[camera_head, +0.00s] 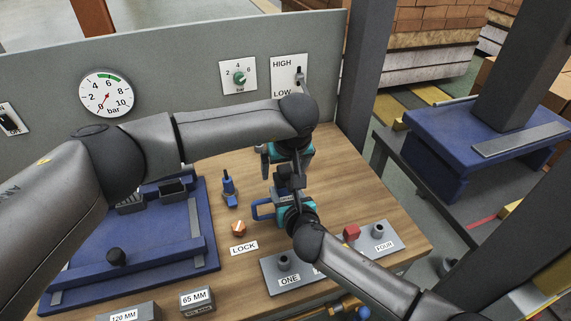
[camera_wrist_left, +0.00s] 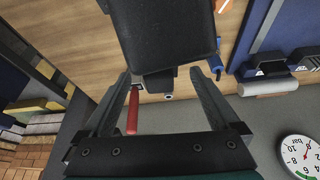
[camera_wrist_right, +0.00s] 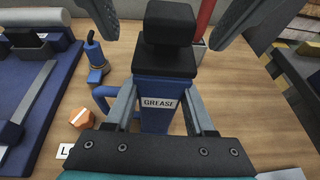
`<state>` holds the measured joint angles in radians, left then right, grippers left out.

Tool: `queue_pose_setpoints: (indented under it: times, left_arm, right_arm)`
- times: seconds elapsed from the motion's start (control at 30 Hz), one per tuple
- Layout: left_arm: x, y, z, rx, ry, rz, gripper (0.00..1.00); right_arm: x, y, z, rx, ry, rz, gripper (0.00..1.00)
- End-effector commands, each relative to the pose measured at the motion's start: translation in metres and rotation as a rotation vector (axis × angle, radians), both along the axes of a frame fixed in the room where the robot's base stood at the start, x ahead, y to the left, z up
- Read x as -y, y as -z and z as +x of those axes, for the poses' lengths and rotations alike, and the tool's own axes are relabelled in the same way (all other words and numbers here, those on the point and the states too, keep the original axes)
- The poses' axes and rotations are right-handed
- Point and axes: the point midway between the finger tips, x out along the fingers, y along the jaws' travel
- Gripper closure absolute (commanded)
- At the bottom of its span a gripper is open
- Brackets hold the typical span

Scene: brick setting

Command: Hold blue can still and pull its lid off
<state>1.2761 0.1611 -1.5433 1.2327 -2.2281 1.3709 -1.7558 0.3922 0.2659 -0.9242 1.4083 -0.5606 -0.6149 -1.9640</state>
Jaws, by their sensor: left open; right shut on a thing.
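The blue can (camera_wrist_right: 152,118) bears a GREASE label and stands upright on the bench. Its loop handle shows in the head view (camera_head: 261,210). A black lid (camera_wrist_right: 166,28) sits on top of the can and fills the upper middle of the left wrist view (camera_wrist_left: 165,35). My right gripper (camera_wrist_right: 161,88) is shut on the can, one finger on each side of its body. My left gripper (camera_head: 289,165) is open just behind the lid in the head view, with its fingers (camera_wrist_left: 160,78) spread toward either side of it. I cannot tell whether they touch it.
A blue bottle-shaped item (camera_head: 229,187) and an orange knob (camera_head: 238,229) stand left of the can. A grey block with several posts (camera_head: 310,275) lies in front. A blue plate (camera_head: 200,240) covers the left bench. A red handle (camera_wrist_left: 133,110) is close to my left fingers.

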Motion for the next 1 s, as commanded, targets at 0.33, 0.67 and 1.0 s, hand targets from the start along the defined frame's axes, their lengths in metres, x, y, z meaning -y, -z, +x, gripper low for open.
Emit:
queue_pose_setpoints:
  times: [0.33, 0.67, 1.0]
  left_arm:
    - [0.0005, -0.0001, -0.0002, 0.000, 0.000, -0.001, 0.21]
    - [0.0004, -0.0003, -0.0001, 0.000, 0.000, -0.001, 0.58]
    - [0.0004, -0.0005, -0.0001, 0.000, 0.000, -0.001, 0.96]
  right_arm:
    - [0.0001, 0.0008, -0.0003, -0.002, 0.000, 0.000, 1.00]
    - [0.0001, 0.0008, -0.0003, -0.002, 0.000, 0.000, 1.00]
    - [0.0002, 0.0008, -0.0003, -0.002, 0.000, 0.000, 1.00]
